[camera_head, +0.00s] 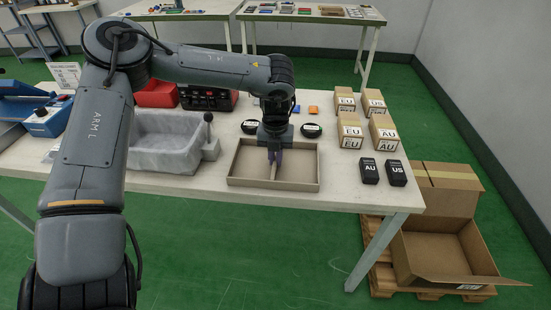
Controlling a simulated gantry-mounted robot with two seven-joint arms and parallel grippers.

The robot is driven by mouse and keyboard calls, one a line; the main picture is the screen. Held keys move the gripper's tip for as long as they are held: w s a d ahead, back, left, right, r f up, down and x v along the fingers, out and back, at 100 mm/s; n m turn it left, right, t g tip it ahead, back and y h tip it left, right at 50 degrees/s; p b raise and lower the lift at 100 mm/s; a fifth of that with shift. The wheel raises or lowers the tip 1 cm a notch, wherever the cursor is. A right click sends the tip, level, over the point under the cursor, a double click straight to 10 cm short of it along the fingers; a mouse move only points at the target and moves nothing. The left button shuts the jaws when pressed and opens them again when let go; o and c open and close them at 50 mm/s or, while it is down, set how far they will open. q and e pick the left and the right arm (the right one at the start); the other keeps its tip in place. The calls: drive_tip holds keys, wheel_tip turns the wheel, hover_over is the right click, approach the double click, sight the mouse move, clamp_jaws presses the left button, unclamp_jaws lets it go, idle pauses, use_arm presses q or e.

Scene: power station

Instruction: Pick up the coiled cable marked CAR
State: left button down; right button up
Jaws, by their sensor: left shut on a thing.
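Two round black coiled cables with white labels lie on the table: the left coil (250,127) and the right coil (311,130). The label lettering is too small to read, so I cannot tell which is marked CAR. My left gripper (275,158) points down between and in front of the coils, inside a shallow cardboard tray (304,184). It is shut on a small purple thing (277,165), partly hidden by the fingers, beside the tray's pale divider (273,173). It touches neither coil. My right gripper is not in view.
A grey stone-like basin (165,147) with a lever stands left of the tray. EU and AU boxes (350,130) and black AU and US blocks (369,171) stand to the right. An open carton (437,255) sits on a floor pallet past the table's right end.

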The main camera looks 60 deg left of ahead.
use_arm(q)
drive_tip(key=c, duration=1.6)
unclamp_jaws()
drive_tip(key=shift+f, duration=0.15)
drive_tip(key=shift+c, duration=0.2)
drive_tip(key=o, duration=0.5)
drive_tip(key=shift+c, duration=0.2)
drive_tip(key=shift+r, duration=0.2)
drive_tip(key=shift+w+r, duration=0.1)
drive_tip(key=shift+r, duration=0.2)
use_arm(e)
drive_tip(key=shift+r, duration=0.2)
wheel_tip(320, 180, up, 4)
drive_tip(key=p, duration=0.4)
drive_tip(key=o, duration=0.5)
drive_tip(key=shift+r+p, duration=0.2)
drive_tip(key=shift+p, duration=0.15)
use_arm(q)
wheel_tip(320, 180, up, 12)
drive_tip(key=shift+f, duration=0.25)
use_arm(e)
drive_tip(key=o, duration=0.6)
